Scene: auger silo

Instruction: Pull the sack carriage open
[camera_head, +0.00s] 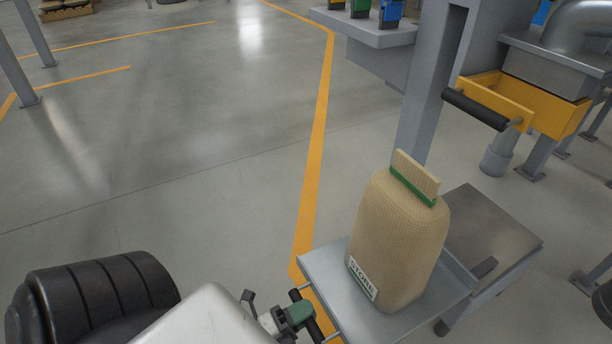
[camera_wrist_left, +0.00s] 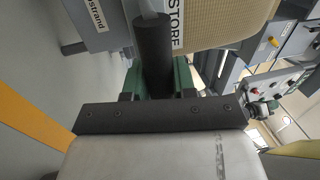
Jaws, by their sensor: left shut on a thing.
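The sack carriage (camera_head: 330,275) is a grey metal tray at the lower right of the head view, with a black bar handle (camera_head: 313,328) on its near left side. A tan woven sack (camera_head: 395,240) with a green band and a "STORE" label stands upright on it. My left gripper (camera_head: 299,314) is shut on the handle. In the left wrist view the black handle (camera_wrist_left: 153,50) lies between the green finger pads, and the sack (camera_wrist_left: 215,25) shows beyond. My right gripper is not in view.
A grey platform (camera_head: 490,235) adjoins the carriage on the right, beside a grey post (camera_head: 430,100). A yellow drawer-like box (camera_head: 500,98) with a black handle is above right. A shelf (camera_head: 365,30) with coloured items is at the top. The floor at left is clear.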

